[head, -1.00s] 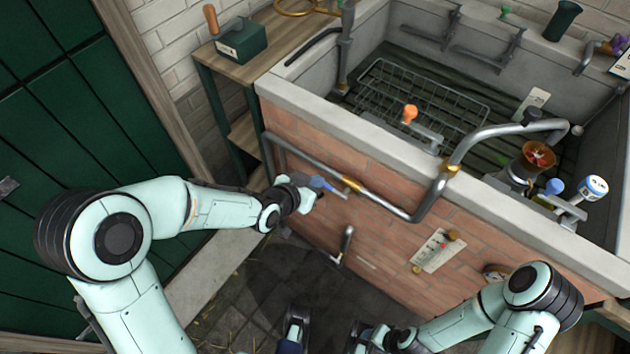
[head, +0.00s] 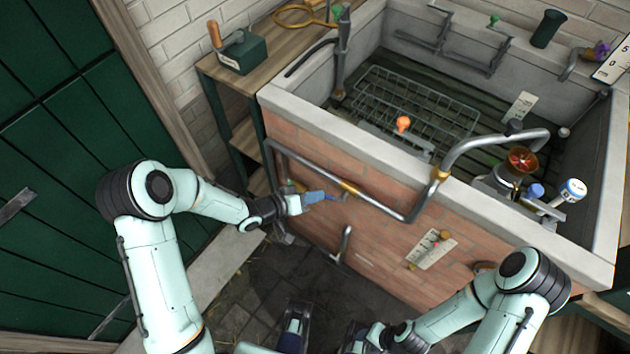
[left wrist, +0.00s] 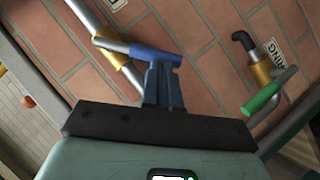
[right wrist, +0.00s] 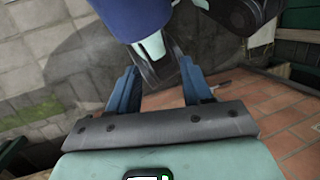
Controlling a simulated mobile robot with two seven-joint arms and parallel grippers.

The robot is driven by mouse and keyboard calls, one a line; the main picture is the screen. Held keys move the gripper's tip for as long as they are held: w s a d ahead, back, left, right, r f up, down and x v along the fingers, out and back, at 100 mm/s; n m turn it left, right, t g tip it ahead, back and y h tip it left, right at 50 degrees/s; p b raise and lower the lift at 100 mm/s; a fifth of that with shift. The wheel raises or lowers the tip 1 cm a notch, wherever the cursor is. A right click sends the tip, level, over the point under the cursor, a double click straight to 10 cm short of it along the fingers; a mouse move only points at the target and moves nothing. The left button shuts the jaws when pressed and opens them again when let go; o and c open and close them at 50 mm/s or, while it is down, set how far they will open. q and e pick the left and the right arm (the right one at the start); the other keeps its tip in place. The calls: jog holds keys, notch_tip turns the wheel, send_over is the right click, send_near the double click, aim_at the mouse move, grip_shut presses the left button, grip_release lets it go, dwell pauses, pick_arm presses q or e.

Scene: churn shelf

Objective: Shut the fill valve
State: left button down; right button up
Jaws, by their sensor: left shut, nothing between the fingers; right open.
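The valve in the front pipe has a brass body (head: 347,188) and a metal lever with a blue grip (left wrist: 140,52), clearest in the left wrist view. The lever sticks out sideways from the brass body (left wrist: 117,50). My left gripper (left wrist: 163,68) is shut and empty, with its blue fingertips at the blue grip, seemingly touching it. In the head view the left gripper (head: 320,197) is in front of the brick wall, left of the brass body. My right gripper (right wrist: 157,75) is open and empty, low over the floor, away from the valve. No label on this valve is readable.
A green-handled valve (left wrist: 262,97) with a partly visible label is at the right in the left wrist view. The bent pipe (head: 395,208) runs along the brick front of the trough (head: 310,155). A metal crank (head: 345,240) projects below.

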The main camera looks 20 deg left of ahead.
pick_arm(q)
jog(key=s+d+f+n+t+h+b, duration=0.1)
jog(key=d+f+n+h+b, duration=0.2)
jog(key=f+n+h, duration=0.1)
jog(key=n+h, duration=0.1)
jog(key=n, duration=0.1)
jog(key=shift+s+d+f+n+h, duration=0.15)
jog(key=shift+d+f+n+h, duration=0.15)
jog(key=shift+d+f+n, duration=0.1)
pick_arm(e)
jog(key=shift+w+f, duration=0.25)
jog(key=shift+f, duration=0.35)
jog(key=shift+w+f, duration=0.25)
jog(key=shift+f, duration=0.35)
pick_arm(q)
jog(key=shift+r, duration=0.1)
pick_arm(e)
jog(key=shift+t, duration=0.3)
jog(key=shift+a, duration=0.1)
